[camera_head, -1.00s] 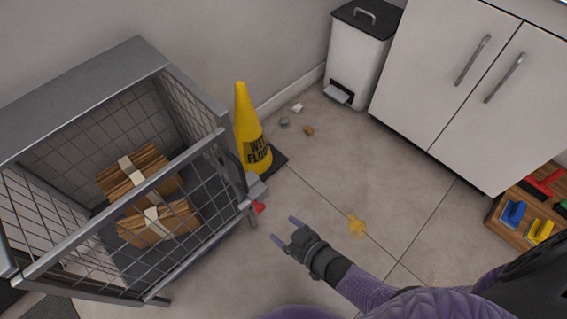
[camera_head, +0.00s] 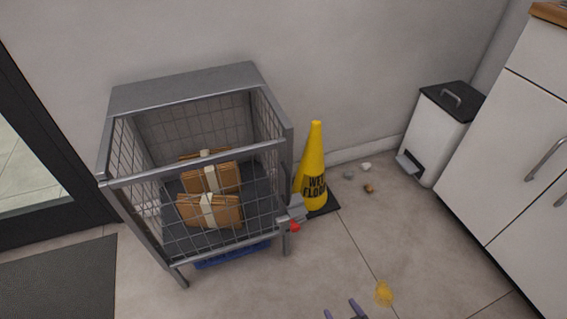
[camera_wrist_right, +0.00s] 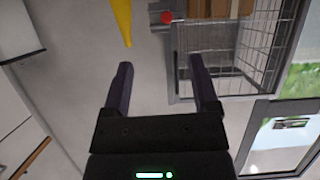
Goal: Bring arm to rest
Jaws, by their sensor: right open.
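My right gripper (camera_head: 344,309) shows only its two fingertips at the bottom edge of the head view, over the floor. In the right wrist view its two dark fingers (camera_wrist_right: 160,88) stand apart with nothing between them. The rest of the right arm is out of the head view. My left gripper is not in view. The wire cage cart (camera_head: 190,175) stands beyond and to the left of the right gripper, holding several tied brown bundles (camera_head: 210,211). The cart also shows in the wrist view (camera_wrist_right: 240,97), at the upper right.
A yellow wet-floor cone (camera_head: 314,170) stands right of the cart. A white pedal bin (camera_head: 433,140) and a white cabinet (camera_head: 500,170) are at the right. Small litter (camera_head: 369,188) and a yellow spill (camera_head: 383,293) lie on the floor. A dark mat (camera_head: 60,285) lies at left.

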